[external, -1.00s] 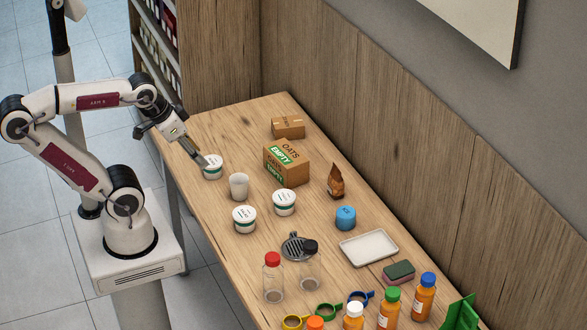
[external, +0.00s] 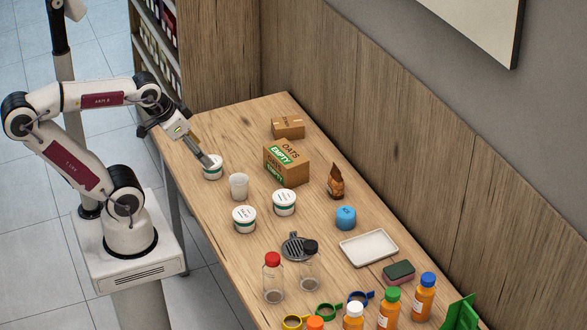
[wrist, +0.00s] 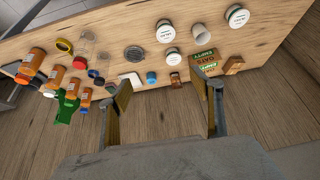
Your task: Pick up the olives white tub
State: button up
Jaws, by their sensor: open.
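Three white tubs with green bands stand upright on the table. One tub (external: 212,174) is at the near left edge, the second (external: 244,220) is further down, and the third (external: 284,203) is to its right. Their lettering is too small for me to tell which holds olives. My gripper (external: 208,162) is at the first tub, its fingers overlapping the lid's upper side; contact is unclear. In the wrist view my gripper (wrist: 164,98) is open and empty, with wide-apart fingers. The same tubs show there: the first (wrist: 237,16), the second (wrist: 165,31) and the third (wrist: 172,57).
A white cup (external: 238,187) stands close to the first tub. An oats box (external: 287,165), a small carton (external: 288,127) and a brown pouch (external: 336,182) stand behind. Bottles, a blue jar (external: 346,218) and a white tray (external: 368,248) fill the lower right.

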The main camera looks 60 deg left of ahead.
jog(key=w+a+f+t+y, duration=0.1)
jog(key=w+a+f+y, duration=0.2)
jog(key=w+a, duration=1.1)
jog(key=m+t+h, duration=0.2)
jog(key=t, duration=0.4)
send_over(217, 162)
jog(key=w, duration=0.4)
notch_tip(217, 162, down, 22)
jog(key=s, duration=0.1)
jog(key=s+f+t, duration=0.2)
jog(key=s, duration=0.1)
jog(key=shift+f+n+h, duration=0.25)
jog(key=shift+n+h, duration=0.15)
jog(key=s+n+t, duration=0.1)
jog(key=s+t, duration=0.1)
jog(key=s, duration=0.1)
jog(key=s+n+t+y, duration=0.1)
jog(key=s, duration=0.1)
jog(key=shift+d+f+n, duration=0.1)
jog(key=shift+f+n, duration=0.2)
jog(key=shift+f, duration=0.05)
jog(key=shift+n+y, duration=0.4)
jog(key=shift+y, duration=0.5)
jog(key=shift+s+f, duration=1.75)
jog(key=shift+s, duration=0.3)
jog(key=shift+w, duration=0.1)
jog(key=shift+w+a, duration=0.15)
jog(key=shift+w, duration=0.45)
jog(key=shift+w+a, duration=0.15)
jog(key=shift+w, duration=0.45)
